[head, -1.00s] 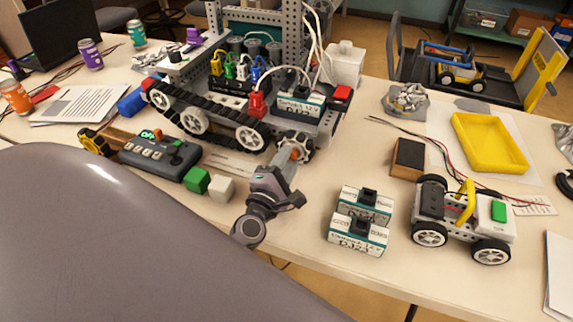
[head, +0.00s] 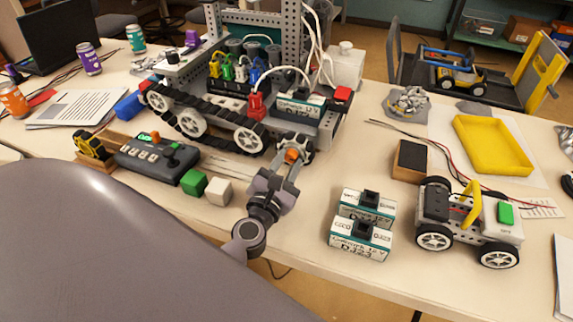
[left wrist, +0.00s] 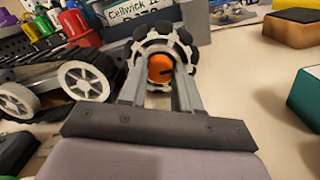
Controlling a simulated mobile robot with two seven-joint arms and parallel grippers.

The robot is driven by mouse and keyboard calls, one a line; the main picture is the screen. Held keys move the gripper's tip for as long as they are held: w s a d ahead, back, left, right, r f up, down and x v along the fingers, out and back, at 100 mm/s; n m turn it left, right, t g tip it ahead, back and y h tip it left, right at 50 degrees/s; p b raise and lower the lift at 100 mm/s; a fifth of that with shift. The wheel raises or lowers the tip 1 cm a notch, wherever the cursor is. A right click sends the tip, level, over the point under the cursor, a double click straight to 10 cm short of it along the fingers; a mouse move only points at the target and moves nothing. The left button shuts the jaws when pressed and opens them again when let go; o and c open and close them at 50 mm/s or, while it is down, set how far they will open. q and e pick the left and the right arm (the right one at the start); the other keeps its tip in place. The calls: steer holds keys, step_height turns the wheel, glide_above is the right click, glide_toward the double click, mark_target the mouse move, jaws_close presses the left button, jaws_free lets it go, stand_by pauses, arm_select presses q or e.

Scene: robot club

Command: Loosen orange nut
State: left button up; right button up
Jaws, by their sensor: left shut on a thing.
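The orange nut (left wrist: 161,69) sits at the centre of a black-and-white roller wheel (left wrist: 150,45) on the tracked robot (head: 205,120). It also shows in the head view (head: 291,155). My left gripper (head: 291,154) reaches the front right wheel of that robot. In the left wrist view its two fingers (left wrist: 161,72) lie on either side of the nut and are shut on it. The wheel is partly hidden behind the fingers. My right gripper is in neither view.
Two battery packs (head: 361,230) and a small white rover (head: 466,225) stand to the right. A green cube (head: 193,183), a white cube (head: 218,191) and a controller (head: 152,158) lie to the left. Bare table lies between the wheel and the batteries.

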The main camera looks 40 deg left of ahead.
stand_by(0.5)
arm_select(q)
steer(key=o, duration=1.1)
steer(key=shift+c, duration=0.2)
steer(key=shift+s, duration=0.1)
steer(key=b+v, duration=0.1)
steer(key=v, duration=0.4)
steer(key=shift+s+d+f, duration=0.1)
steer(key=shift+s+f, duration=0.05)
steer(key=shift+s, duration=0.1)
steer(key=shift+b+v, duration=0.4)
steer(key=shift+v, duration=0.35)
steer(key=shift+s, duration=0.1)
